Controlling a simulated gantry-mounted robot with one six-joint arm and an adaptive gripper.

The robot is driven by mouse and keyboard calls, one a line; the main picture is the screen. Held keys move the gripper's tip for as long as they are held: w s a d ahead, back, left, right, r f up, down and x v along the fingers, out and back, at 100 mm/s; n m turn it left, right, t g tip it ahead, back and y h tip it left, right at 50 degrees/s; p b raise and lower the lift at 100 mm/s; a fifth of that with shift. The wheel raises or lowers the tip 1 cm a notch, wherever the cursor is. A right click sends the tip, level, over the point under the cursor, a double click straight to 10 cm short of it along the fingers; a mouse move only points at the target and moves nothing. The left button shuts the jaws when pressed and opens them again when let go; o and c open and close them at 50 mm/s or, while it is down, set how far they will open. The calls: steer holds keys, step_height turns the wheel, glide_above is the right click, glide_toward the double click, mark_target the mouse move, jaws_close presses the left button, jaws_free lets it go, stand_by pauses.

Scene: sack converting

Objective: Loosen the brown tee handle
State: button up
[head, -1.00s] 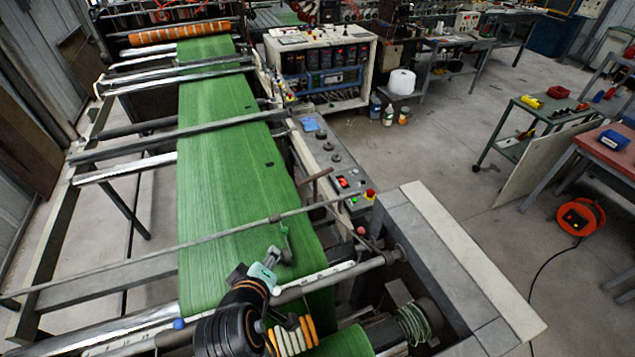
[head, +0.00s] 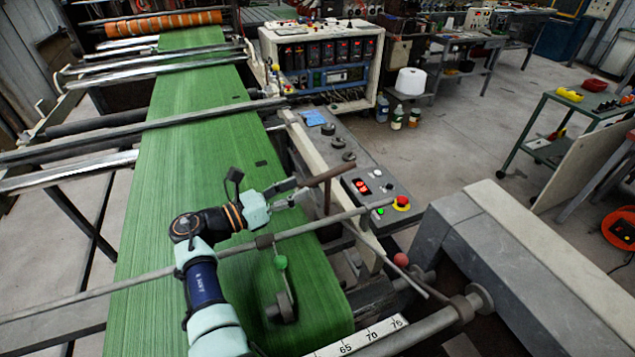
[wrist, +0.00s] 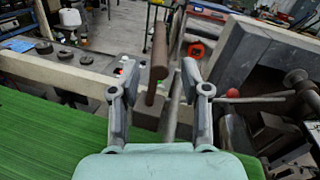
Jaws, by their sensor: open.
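The brown tee handle (head: 330,174) stands at the right edge of the green web, beside the control panel. It has a brown crossbar on a thin upright stem. My gripper (head: 303,190) is just left of it in the head view, with the fingers pointing towards it. In the wrist view, my gripper (wrist: 158,80) is open and empty. The end of the brown crossbar (wrist: 160,50) and its stem show between the two fingers, beyond the tips. I cannot tell how large the gap is. The foot of the stem is partly hidden.
A long grey rod (head: 345,216) crosses just below the gripper. The control panel (head: 345,155) has a red mushroom button (head: 402,201). The green web (head: 190,130) runs underneath.

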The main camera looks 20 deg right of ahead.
mark_target(325, 176)
steer(key=b+x, duration=0.1)
steer(key=x, duration=0.1)
steer(key=b+x, duration=0.1)
steer(key=x, duration=0.2)
steer(key=shift+d+f, duration=0.1)
steer(key=shift+f, duration=0.15)
steer(key=shift+w+d+r, duration=0.15)
steer(key=shift+d, duration=0.45)
steer(key=shift+c, duration=0.3)
jaws_close()
